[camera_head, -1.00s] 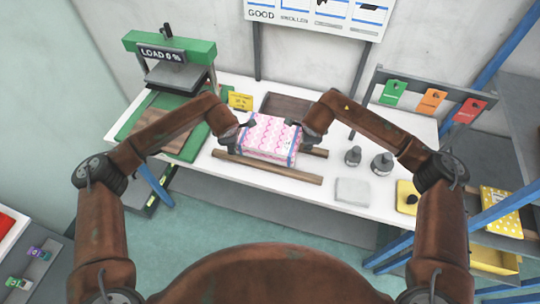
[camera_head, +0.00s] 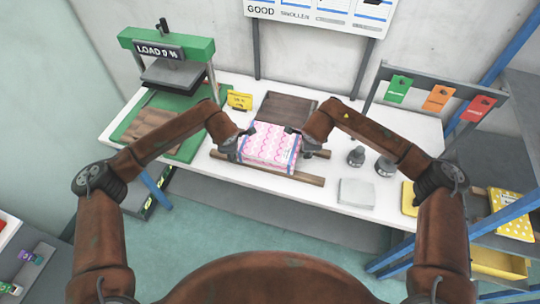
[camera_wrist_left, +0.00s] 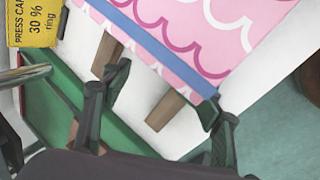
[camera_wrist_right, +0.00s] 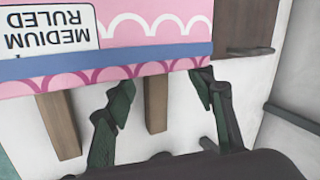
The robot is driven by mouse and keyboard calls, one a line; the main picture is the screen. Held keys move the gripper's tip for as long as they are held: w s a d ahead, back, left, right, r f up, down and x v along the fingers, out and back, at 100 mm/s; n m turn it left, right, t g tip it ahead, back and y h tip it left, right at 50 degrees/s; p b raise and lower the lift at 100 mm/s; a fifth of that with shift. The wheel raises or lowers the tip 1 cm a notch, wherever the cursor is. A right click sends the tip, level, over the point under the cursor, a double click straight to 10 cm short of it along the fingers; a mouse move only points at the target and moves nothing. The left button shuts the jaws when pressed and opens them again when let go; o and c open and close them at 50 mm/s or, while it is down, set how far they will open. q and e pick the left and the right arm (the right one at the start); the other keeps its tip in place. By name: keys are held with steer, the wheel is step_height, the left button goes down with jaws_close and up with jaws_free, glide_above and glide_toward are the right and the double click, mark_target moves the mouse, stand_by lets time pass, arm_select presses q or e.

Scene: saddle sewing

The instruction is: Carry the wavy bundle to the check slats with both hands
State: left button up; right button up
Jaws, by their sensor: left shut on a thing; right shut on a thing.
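The wavy bundle (camera_head: 268,146) is a pink and white block with wave lines and blue edge bands. It is between my two grippers above the wooden check slats (camera_head: 268,172). My left gripper (camera_head: 243,141) is shut on its left end, and my right gripper (camera_head: 300,142) is shut on its right end. In the left wrist view the bundle (camera_wrist_left: 190,30) lies at the fingertips (camera_wrist_left: 160,95). In the right wrist view a label on the bundle (camera_wrist_right: 150,62) reads "MEDIUM RULED", and slats (camera_wrist_right: 57,125) show below. I cannot tell whether the bundle touches the slats.
A green press (camera_head: 168,50) reading "LOAD 0 %" stands at the left. A dark wooden board (camera_head: 285,108) lies behind the bundle. Two grey weights (camera_head: 385,166) and a pale block (camera_head: 356,192) are at the right. A rack with coloured tags (camera_head: 438,98) stands beyond.

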arm_select(q)
steer(key=shift+o, duration=0.7)
steer(key=shift+a+r, duration=0.5)
steer(key=shift+a, duration=0.1)
arm_select(e)
steer(key=shift+s+d+r+y, duration=0.25)
steer(key=shift+s+y, duration=0.05)
steer(key=shift+s, duration=0.05)
arm_select(q)
steer(key=o, duration=0.3)
steer(key=shift+a, duration=0.5)
arm_select(e)
steer(key=shift+d, duration=0.5)
arm_select(q)
steer(key=shift+o, duration=1)
steer(key=shift+a+f, duration=0.1)
steer(key=shift+f, duration=0.05)
arm_select(e)
steer(key=shift+d, duration=0.1)
arm_select(q)
steer(key=shift+a+f, duration=0.1)
steer(key=shift+a, duration=0.05)
arm_select(e)
steer(key=o, duration=0.5)
steer(key=shift+d+f, duration=0.1)
arm_select(q)
steer(key=v, duration=0.8)
arm_select(e)
steer(key=v, duration=1.2)
